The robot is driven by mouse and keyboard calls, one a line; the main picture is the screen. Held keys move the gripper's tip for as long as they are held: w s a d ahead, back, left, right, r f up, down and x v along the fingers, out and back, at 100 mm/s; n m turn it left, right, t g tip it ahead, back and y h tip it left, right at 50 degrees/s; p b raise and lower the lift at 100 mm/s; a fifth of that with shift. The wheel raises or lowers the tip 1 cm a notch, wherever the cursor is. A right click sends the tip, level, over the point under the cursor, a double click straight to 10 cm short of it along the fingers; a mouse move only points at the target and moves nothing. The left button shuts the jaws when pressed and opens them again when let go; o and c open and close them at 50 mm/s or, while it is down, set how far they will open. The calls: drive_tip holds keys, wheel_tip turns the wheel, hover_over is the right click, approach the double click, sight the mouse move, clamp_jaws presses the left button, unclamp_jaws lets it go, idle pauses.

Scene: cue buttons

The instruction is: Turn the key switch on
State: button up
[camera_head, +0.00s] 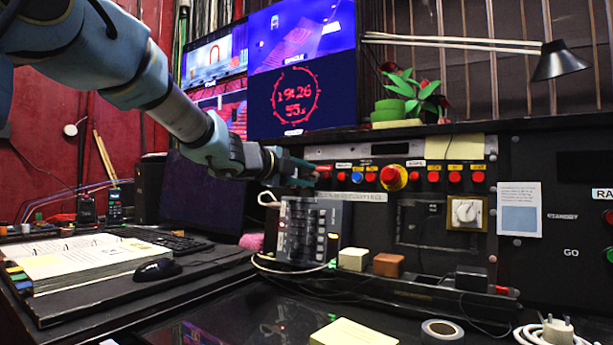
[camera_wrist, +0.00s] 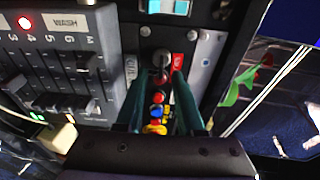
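The key switch (camera_wrist: 161,58) is a round, dark-centred knob in the wrist view, on the panel between a white label and a red label. My gripper (camera_wrist: 164,78) has its two teal fingers apart, with the tips close below the switch and either side of its lower part. I cannot tell whether they touch it. In the head view my gripper (camera_head: 312,175) reaches the left end of the button panel (camera_head: 440,155) and hides the switch.
Past the switch are several small buttons and a large red emergency button on yellow (camera_head: 393,178). A slider box (camera_head: 308,230) stands just below my gripper. A white rotary switch (camera_head: 466,212) is farther right. Monitors (camera_head: 300,90) rise behind.

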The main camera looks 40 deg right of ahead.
drive_tip(key=s+a+r, duration=0.1)
drive_tip(key=a, duration=0.9)
drive_tip(key=shift+a+r, duration=0.25)
drive_tip(key=shift+r, duration=0.05)
